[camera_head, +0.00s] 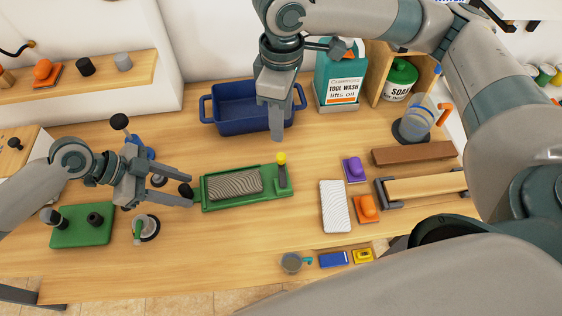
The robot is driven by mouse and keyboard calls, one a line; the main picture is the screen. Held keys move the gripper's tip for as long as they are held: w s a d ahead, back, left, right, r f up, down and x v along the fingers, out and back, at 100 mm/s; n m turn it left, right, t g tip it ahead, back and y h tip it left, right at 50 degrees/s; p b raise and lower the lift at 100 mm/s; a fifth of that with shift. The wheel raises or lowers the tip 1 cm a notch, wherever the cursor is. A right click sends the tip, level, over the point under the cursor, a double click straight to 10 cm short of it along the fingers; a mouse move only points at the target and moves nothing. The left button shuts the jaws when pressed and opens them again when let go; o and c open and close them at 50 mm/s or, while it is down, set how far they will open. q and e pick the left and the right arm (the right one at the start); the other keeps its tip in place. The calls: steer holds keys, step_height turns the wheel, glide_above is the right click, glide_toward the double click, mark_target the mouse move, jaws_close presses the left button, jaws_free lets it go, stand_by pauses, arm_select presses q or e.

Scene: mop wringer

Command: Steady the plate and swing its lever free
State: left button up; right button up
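A long green plate (246,200) lies on the table with a grey ridged pad (235,184) on it. Its grey lever (283,177) stands up at the right end, topped by a yellow knob (281,158).
A blue tub (232,106) and a tool wash jug (340,75) stand behind. A white ridged block (335,206), purple block (354,169) and orange-knobbed block (367,208) lie to the right. A second green plate (68,237) lies left. The front-middle table is mostly clear.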

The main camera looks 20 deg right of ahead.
arm_select(q)
steer(key=shift+r, duration=0.15)
steer(key=v, duration=1.1)
steer(key=shift+a+r, duration=0.25)
steer(key=shift+a, duration=0.1)
steer(key=shift+w, duration=0.1)
